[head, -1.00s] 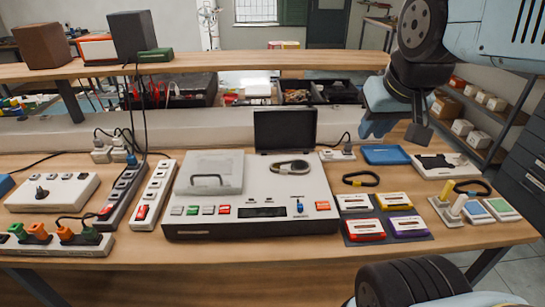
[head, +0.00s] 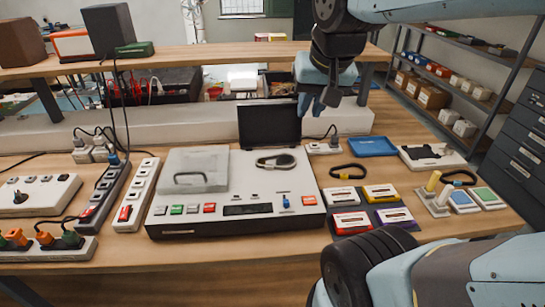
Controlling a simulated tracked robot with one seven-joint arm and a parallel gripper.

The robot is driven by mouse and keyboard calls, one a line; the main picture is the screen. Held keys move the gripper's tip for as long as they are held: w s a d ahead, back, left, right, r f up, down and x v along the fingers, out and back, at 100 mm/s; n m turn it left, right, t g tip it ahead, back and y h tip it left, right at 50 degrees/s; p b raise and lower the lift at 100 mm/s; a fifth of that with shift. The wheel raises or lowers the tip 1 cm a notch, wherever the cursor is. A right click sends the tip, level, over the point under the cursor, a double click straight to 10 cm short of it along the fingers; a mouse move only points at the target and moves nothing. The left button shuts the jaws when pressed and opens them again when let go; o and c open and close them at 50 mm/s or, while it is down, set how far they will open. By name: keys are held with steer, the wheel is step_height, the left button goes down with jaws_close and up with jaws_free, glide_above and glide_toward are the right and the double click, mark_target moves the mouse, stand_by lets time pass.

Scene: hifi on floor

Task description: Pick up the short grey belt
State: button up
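A short grey loop, which looks like the grey belt (head: 262,163), lies on the right part of the top of a light grey deck (head: 246,183), below its raised black lid. Two black loops lie on the bench, one (head: 348,171) right of the deck and one (head: 458,177) farther right. My gripper (head: 318,104) hangs above the back of the bench, behind and to the right of the grey belt and well clear of it. Its fingers look apart, with nothing seen between them.
Cassettes (head: 345,196) lie right of the deck, with a blue tray (head: 372,147) behind them. Power strips (head: 137,195) stand at the left. The raised black lid (head: 269,124) stands at the deck's back. A shelf (head: 190,52) runs behind the bench.

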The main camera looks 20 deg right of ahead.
steer(key=w+f+m+g, duration=0.35)
steer(key=w+m, duration=0.45)
steer(key=w, duration=0.4)
steer(key=m+g, duration=0.2)
steer(key=m, duration=0.6)
glide_above(270, 156)
step_height(270, 156, down, 8)
steer(key=shift+t, duration=0.25)
step_height(270, 156, down, 14)
steer(key=shift+r, duration=0.1)
jaws_close()
